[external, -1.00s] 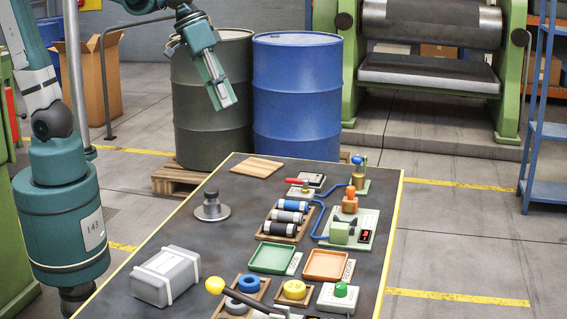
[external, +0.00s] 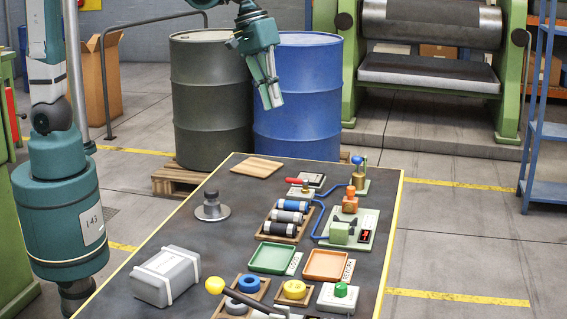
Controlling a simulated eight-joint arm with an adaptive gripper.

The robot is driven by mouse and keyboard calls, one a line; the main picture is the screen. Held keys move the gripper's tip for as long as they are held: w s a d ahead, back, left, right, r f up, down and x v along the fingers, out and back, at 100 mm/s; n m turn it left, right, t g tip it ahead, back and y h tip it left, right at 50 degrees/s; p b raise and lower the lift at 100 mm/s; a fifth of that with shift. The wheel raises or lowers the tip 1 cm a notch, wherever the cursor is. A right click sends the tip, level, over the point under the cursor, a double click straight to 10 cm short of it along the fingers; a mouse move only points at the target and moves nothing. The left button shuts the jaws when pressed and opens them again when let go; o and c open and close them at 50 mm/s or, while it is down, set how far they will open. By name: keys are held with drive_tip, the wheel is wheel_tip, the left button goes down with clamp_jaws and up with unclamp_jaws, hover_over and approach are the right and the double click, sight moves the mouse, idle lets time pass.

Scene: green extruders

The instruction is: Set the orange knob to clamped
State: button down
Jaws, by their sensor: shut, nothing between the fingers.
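The orange knob (external: 350,196) stands on a pale green plate (external: 366,219) on the right side of the dark table, behind a small green device (external: 341,232). A dark lever and a small display with red marks sit beside that device. The knob's exact setting is too small to read. My gripper (external: 271,103) is shut and empty. It points down, high in front of the blue drum in the picture, to the upper left of the knob and well apart from it.
A red-handled device (external: 304,186) and a blue-topped brass fitting (external: 358,177) stand near the knob, with blue tubing alongside. A spool tray (external: 289,220), green tray (external: 271,257) and orange tray (external: 325,265) lie nearer the front. The table's back left is mostly clear.

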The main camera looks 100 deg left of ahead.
drive_tip(key=w+a+f+n+g+h+p, duration=0.2)
drive_tip(key=w+a+f+n+p, duration=0.2)
drive_tip(key=w+a+f+n, duration=0.5)
drive_tip(key=shift+w+a+f+n+g, duration=0.3)
drive_tip(key=shift+w+a+f, duration=3.35)
drive_tip(key=shift+w, duration=1.4)
drive_tip(key=shift+d+f, duration=0.1)
drive_tip(key=shift+f, duration=0.1)
approach(350, 200)
drive_tip(key=shift+a+f, duration=0.6)
drive_tip(key=shift+f, duration=0.25)
drive_tip(key=shift+a+f, duration=0.55)
drive_tip(key=shift+f, duration=0.3)
drive_tip(key=shift+a+f, duration=0.6)
drive_tip(key=shift+f, duration=0.25)
drive_tip(key=shift+d, duration=0.1)
